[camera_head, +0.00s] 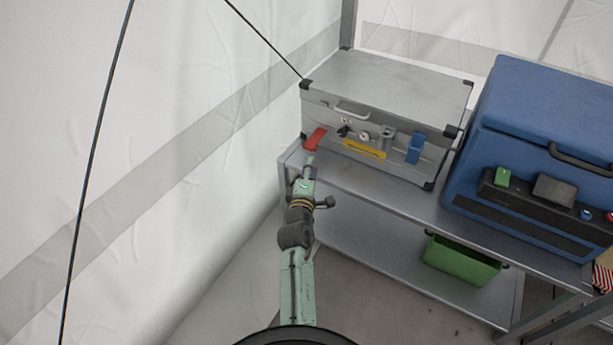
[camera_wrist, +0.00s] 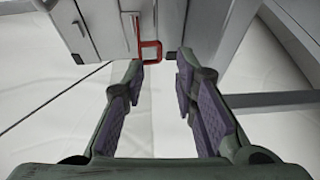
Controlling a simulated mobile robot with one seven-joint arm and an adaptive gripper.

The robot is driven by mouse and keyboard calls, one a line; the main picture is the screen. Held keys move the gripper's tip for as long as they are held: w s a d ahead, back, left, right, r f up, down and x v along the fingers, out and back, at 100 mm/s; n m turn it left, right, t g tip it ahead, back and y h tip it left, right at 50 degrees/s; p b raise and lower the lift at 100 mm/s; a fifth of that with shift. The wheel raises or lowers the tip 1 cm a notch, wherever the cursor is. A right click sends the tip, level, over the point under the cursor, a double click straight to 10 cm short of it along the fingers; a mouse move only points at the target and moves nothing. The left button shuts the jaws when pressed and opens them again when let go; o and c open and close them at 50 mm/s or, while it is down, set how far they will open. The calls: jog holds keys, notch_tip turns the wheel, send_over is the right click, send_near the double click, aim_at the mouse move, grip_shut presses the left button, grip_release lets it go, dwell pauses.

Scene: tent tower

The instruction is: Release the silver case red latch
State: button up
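The silver case (camera_head: 388,85) sits closed on the left end of the metal shelf. Its red latch (camera_head: 315,139) is at the left of its front face and sticks outward. My gripper (camera_head: 307,165) is just below and in front of the red latch in the head view. In the wrist view, my gripper (camera_wrist: 160,66) is open, with its two purple-padded fingers apart. The red latch (camera_wrist: 151,50) shows as a red loop just beyond the fingertips, nearer the left finger. Whether a finger touches it, I cannot tell.
A blue latch (camera_head: 415,147) and a yellow strip (camera_head: 364,149) are also on the case front. A blue cooler-like box (camera_head: 545,130) stands to the right on the metal shelf (camera_head: 420,200). A green bin (camera_head: 460,261) is on the lower level. The white tent wall (camera_head: 190,110) is close on the left.

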jog(key=v, duration=0.4)
jog(key=shift+s+a+r, duration=0.2)
